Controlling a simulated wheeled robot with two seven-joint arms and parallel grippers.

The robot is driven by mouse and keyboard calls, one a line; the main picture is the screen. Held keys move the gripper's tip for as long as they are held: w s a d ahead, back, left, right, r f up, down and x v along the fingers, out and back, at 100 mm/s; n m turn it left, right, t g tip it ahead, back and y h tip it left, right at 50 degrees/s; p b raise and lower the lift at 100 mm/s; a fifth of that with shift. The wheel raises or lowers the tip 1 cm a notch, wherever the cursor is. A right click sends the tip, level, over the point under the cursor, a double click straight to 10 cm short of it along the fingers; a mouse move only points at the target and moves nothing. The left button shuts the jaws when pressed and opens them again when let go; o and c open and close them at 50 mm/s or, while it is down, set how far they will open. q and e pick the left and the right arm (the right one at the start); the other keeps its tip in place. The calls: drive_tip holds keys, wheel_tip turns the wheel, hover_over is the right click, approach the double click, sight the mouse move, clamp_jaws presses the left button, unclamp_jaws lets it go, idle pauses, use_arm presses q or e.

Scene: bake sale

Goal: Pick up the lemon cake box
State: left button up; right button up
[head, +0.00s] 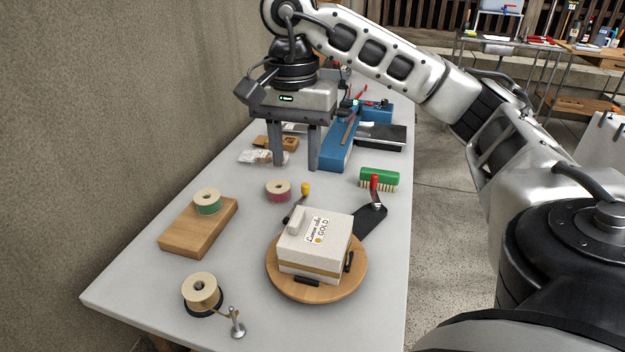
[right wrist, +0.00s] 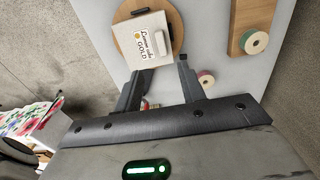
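The lemon cake box (head: 314,245) is a white box with a label reading "Lemon cake" and "GOLD" and a raised handle on its lid. It sits on a round wooden board (head: 290,289) near the front of the table. In the right wrist view the box (right wrist: 143,42) shows beyond the fingertips. My right gripper (head: 294,164) is open and empty, fingers pointing down, above the table behind the box and apart from it. Its two fingers also show in the right wrist view (right wrist: 158,68). My left gripper is in neither view.
A wooden block (head: 212,238) with a green ribbon roll (head: 207,202) stands left of the box. Another roll (head: 202,292) stands front left. A wall borders the table's left.

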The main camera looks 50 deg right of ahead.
drive_tip(key=b, duration=0.3)
hover_over(297, 216)
wheel_tip(297, 216, down, 7)
drive_tip(key=shift+s+a+r, duration=0.1)
drive_tip(key=shift+s+r, duration=0.05)
drive_tip(key=shift+f, duration=2.8)
clamp_jaws()
